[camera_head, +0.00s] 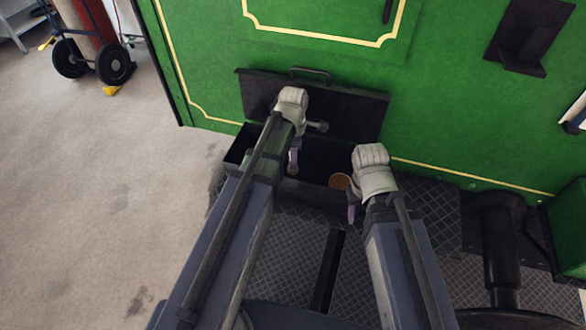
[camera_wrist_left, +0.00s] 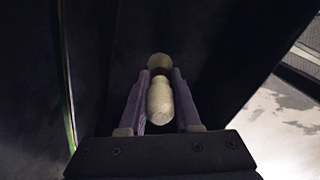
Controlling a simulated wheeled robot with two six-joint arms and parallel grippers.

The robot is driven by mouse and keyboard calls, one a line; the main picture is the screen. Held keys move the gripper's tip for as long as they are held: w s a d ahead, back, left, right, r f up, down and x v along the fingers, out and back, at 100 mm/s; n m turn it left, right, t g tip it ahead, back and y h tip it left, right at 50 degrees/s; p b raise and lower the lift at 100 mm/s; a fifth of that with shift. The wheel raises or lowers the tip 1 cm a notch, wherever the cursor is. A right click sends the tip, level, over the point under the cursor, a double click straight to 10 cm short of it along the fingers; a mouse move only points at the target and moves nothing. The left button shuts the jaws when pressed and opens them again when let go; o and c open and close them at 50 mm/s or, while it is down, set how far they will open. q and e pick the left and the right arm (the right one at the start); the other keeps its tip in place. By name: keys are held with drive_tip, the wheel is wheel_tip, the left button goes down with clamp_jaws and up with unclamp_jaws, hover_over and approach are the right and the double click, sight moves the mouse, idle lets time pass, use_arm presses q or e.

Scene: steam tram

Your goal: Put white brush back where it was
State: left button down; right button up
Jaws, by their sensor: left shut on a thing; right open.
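My left gripper (camera_head: 294,158) is over the left part of an open black box (camera_head: 238,158). It is shut on a pale, rounded thing, which I take to be the white brush (camera_wrist_left: 160,103). In the left wrist view its cream rounded end lies between the two fingers (camera_wrist_left: 160,95), with a second rounded part (camera_wrist_left: 159,62) beyond. Only a small pale bit of it shows in the head view (camera_head: 292,169); bristles cannot be made out. My right gripper (camera_head: 353,212) is open and empty by the box's front right side.
The box's raised lid (camera_head: 350,112) leans against the green tram wall (camera_head: 450,110). A round orange-brown thing (camera_head: 340,181) sits in the box's right part. A dark pedestal (camera_head: 497,250) stands at right. Concrete floor (camera_head: 90,200) lies open at left.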

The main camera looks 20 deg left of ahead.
use_arm(q)
drive_tip(key=shift+f+b, duration=1.75)
drive_tip(key=shift+f, duration=0.05)
drive_tip(key=shift+f, duration=0.2)
drive_tip(key=c, duration=0.6)
unclamp_jaws()
drive_tip(key=shift+r, duration=0.1)
drive_tip(key=shift+r, duration=0.15)
wheel_tip(320, 180, up, 12)
drive_tip(key=p, duration=1.2)
drive_tip(key=s+d+m, duration=0.5)
drive_tip(key=s+m, duration=0.2)
drive_tip(key=m, duration=0.6)
drive_tip(key=s+d+m+y, duration=0.1)
drive_tip(key=s+d+m, duration=0.4)
drive_tip(key=m, duration=0.8)
drive_tip(key=shift+s+d, duration=0.2)
drive_tip(key=shift+s, duration=1)
